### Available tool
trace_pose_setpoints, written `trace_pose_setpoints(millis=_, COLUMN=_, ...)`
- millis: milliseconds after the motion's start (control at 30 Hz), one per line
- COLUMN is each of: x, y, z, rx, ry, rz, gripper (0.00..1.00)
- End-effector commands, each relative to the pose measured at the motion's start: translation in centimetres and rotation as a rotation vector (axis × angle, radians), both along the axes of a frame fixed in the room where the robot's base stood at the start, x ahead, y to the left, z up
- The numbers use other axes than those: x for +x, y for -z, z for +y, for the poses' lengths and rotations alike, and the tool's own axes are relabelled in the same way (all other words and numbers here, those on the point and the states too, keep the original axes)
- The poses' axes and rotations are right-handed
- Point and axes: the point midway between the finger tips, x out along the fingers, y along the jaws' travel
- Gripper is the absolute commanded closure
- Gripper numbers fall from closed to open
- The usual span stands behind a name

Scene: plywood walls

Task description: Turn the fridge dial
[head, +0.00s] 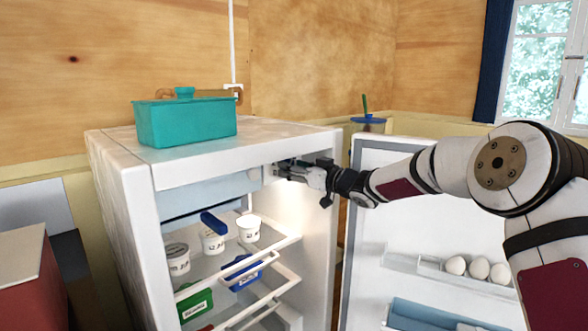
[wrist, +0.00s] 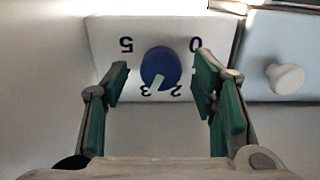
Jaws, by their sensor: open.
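The fridge dial (wrist: 160,68) is a round blue knob with a pale pointer mark, on a white panel with numbers around it. The numbers look upside down in the wrist view, and the pointer lies between the 2 and the 3, closer to the 3. My gripper (wrist: 163,88) is open, with one green-padded finger on each side of the dial and gaps to the knob. In the head view my gripper (head: 287,171) reaches into the top right of the open fridge (head: 212,168), and the dial is hidden there.
A pale flap with a round white knob (wrist: 286,78) is right of the dial. The fridge door (head: 372,225) stands open at right, with eggs (head: 478,268) on its shelf. Tubs (head: 249,228) and baskets (head: 243,272) fill the shelves. A teal dish (head: 186,122) sits on top.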

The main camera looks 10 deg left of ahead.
Motion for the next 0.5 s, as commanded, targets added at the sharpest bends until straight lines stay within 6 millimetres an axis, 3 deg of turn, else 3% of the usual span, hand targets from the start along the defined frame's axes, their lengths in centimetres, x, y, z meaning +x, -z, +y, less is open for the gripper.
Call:
trace_pose_setpoints(millis=333, x=0.2, y=-0.02, z=0.34, rx=-0.001, ry=-0.001, rz=-0.001, gripper=0.47)
trace_pose_setpoints(millis=500, x=0.2, y=-0.02, z=0.32, rx=-0.001, ry=0.0, rz=-0.001, gripper=0.86)
